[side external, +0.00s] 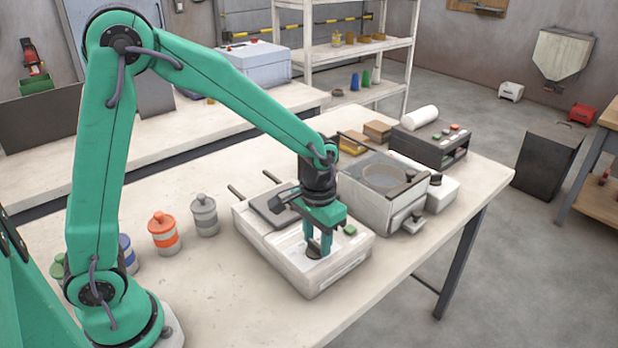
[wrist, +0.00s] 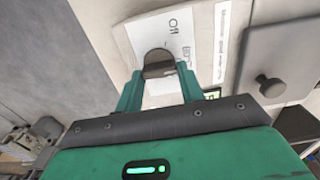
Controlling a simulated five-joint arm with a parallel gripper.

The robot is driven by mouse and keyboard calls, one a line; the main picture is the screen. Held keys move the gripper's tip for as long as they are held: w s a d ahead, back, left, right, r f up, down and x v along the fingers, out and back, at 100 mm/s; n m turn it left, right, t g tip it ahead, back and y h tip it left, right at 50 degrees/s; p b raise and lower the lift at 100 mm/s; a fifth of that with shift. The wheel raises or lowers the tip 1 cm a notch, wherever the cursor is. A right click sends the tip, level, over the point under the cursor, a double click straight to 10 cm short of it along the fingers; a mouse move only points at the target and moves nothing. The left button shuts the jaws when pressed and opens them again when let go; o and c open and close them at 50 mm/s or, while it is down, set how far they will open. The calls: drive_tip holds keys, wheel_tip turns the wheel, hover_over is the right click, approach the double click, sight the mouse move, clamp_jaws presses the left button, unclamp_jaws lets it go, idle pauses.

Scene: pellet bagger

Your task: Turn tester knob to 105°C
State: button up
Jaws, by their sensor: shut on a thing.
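The tester (side external: 322,278) is a low white box on the table, with a dark plate and two rods on its far left part. Its dark round knob (wrist: 158,64) sits on a white label panel (wrist: 183,35) in the wrist view. My gripper (wrist: 157,82) points down at the panel with its two green fingers shut on the knob, one on each side. In the side view my gripper (side external: 319,248) is over the front part of the tester. The printed marks around the knob are partly hidden, and the setting cannot be read.
A box with a round clear window (side external: 383,178) stands close behind right. Orange (side external: 164,235) and grey (side external: 204,216) jars stand left.

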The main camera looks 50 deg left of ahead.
sight(317, 243)
drive_tip(key=shift+m, duration=0.3)
drive_tip(key=m, duration=0.5)
drive_tip(key=shift+d, duration=0.1)
drive_tip(key=m, duration=0.6)
drive_tip(key=shift+d, duration=0.1)
drive_tip(key=shift+m, duration=0.3)
drive_tip(key=shift+r, duration=0.1)
drive_tip(key=o, duration=1)
drive_tip(key=shift+s, duration=0.1)
drive_tip(key=shift+r, duration=3.85)
